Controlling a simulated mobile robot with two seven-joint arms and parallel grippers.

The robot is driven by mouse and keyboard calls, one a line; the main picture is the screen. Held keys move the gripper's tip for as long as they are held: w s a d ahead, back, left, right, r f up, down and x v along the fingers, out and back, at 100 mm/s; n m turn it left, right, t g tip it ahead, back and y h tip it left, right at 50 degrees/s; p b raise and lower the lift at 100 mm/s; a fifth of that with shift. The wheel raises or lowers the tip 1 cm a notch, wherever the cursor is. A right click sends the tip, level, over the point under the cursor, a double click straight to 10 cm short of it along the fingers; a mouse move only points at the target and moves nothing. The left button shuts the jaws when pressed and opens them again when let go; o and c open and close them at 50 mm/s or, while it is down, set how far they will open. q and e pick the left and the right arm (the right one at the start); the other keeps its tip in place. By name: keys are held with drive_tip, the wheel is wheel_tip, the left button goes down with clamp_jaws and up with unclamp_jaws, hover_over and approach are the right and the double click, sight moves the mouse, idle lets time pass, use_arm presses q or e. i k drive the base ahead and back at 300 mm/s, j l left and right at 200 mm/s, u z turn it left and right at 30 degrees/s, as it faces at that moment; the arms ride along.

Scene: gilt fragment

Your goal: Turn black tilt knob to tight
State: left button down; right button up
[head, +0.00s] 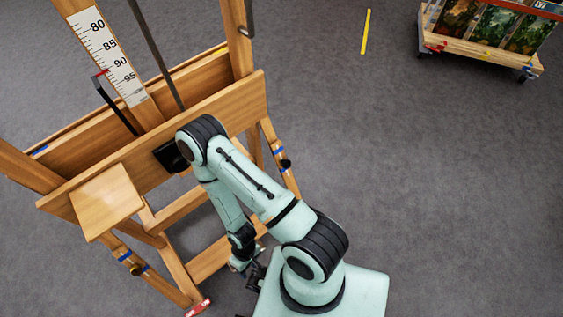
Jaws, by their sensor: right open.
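A wooden easel (225,103) stands at the left. A small black knob (285,163) sits on its right leg beside a blue band, and a similar dark knob (137,268) sits on its front left leg. I cannot tell which one is the tilt knob, or read any tight marking. My right gripper (246,265) is open, low beside my arm and right of the easel's lower bar, apart from both knobs. It is small and partly hidden by my arm. My left gripper is not in view.
A numbered scale (108,55) runs up the easel's mast, and a wooden ledge (106,203) juts forward. A black block (170,157) is on the crossbar. A wheeled cart (480,52) with pictures stands far right; a yellow strip (366,32) lies on clear grey floor.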

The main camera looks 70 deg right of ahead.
sight(286, 163)
drive_tip(key=z, duration=2.7)
